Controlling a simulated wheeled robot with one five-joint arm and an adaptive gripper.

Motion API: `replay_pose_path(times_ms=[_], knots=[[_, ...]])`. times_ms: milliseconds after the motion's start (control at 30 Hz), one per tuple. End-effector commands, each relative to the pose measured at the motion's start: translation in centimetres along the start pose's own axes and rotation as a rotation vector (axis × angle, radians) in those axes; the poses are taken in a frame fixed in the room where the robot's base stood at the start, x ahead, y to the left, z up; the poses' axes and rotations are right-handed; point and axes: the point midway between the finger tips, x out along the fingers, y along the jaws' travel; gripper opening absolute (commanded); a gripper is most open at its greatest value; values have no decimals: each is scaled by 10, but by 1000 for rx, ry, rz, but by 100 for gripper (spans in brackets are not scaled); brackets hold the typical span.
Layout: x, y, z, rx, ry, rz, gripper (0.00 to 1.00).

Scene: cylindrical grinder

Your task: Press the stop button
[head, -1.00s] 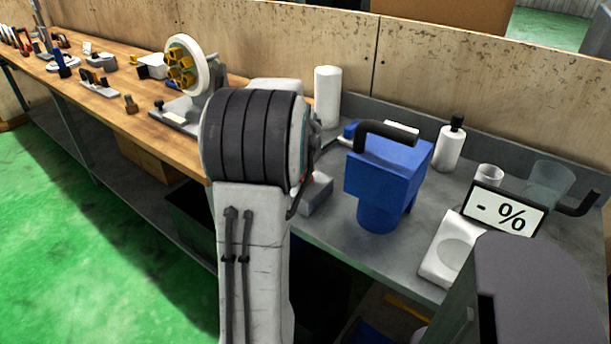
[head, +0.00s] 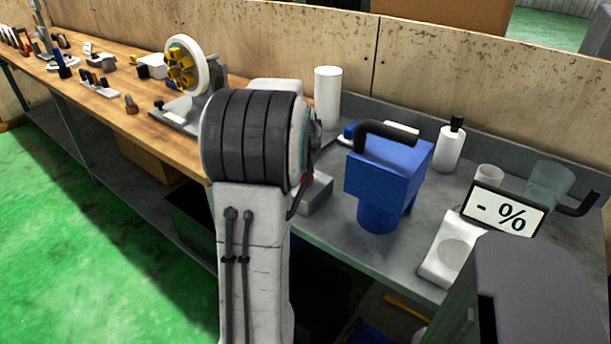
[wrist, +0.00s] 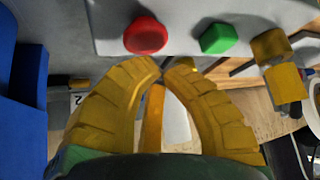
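A light grey control box (wrist: 190,12) fills the top of the wrist view. It carries a round red button (wrist: 145,36), likely the stop button, and to its right a green button (wrist: 220,38). My gripper (wrist: 166,66) has two yellow ribbed fingers that bow outward, with tips drawn together just below the red button and slightly right of it. Nothing is visible between the tips. I cannot tell whether they touch the box. In the head view a grey box (head: 316,194) shows partly behind my arm, which hides my gripper.
A blue machine (head: 388,170) with a black handle stands right of my arm; its blue side (wrist: 18,85) edges the wrist view. A white cylinder (head: 327,98), white bottle (head: 450,148) and display (head: 505,210) stand on the bench. A wheel fixture (head: 190,65) is at left.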

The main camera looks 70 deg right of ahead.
Motion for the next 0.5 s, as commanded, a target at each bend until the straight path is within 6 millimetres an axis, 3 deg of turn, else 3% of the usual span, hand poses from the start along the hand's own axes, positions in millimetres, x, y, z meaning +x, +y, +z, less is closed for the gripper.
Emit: replay_pose_path(times_ms=[500], knots=[[6,-1,5,0,0,-1,0]])
